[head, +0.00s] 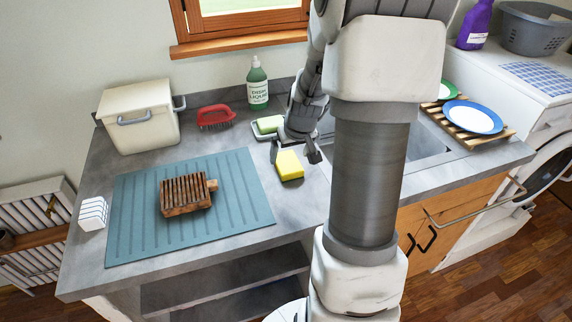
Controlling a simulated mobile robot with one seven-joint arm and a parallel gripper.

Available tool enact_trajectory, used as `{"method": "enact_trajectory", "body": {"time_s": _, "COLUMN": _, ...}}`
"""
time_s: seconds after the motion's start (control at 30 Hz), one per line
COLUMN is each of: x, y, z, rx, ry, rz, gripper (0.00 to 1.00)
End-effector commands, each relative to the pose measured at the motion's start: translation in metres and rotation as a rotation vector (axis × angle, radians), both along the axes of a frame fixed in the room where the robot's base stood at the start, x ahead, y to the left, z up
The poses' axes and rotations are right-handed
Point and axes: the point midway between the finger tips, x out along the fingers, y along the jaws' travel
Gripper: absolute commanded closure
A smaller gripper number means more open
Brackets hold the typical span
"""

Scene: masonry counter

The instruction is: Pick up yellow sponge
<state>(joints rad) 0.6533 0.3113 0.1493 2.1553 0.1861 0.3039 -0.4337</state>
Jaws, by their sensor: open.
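The yellow sponge (290,166) lies on the grey counter, between the blue-green mat and the sink. My gripper (296,158) is open and sits right over the sponge, with one finger to its left and the other to its right. The fingers look apart from the sponge's sides. I cannot tell the exact height of the fingertips above the counter. A second sponge, green on top (269,124), lies on a light dish behind the gripper.
A green soap bottle (257,86) and a red brush (215,117) stand at the back. A wooden rack (186,194) lies on the mat (134,237). A white bin (139,118) is at the left. Plates (473,118) are right of the sink (428,140).

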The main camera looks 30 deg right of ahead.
Motion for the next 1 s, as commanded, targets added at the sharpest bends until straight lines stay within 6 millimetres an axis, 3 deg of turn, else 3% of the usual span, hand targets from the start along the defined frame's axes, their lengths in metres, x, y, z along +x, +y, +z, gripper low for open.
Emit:
{"method": "enact_trajectory", "body": {"time_s": 0.43, "x": 0.014, "y": -0.007, "z": -0.044, "rx": 0.001, "ry": 0.002, "rz": 0.001, "gripper": 0.00}}
{"method": "enact_trajectory", "body": {"time_s": 0.77, "x": 0.017, "y": -0.008, "z": -0.049, "rx": 0.000, "ry": -0.001, "rz": 0.000, "gripper": 0.00}}
{"method": "enact_trajectory", "body": {"time_s": 1.0, "x": 0.016, "y": -0.008, "z": -0.049, "rx": 0.000, "ry": -0.001, "rz": 0.000, "gripper": 0.40}}
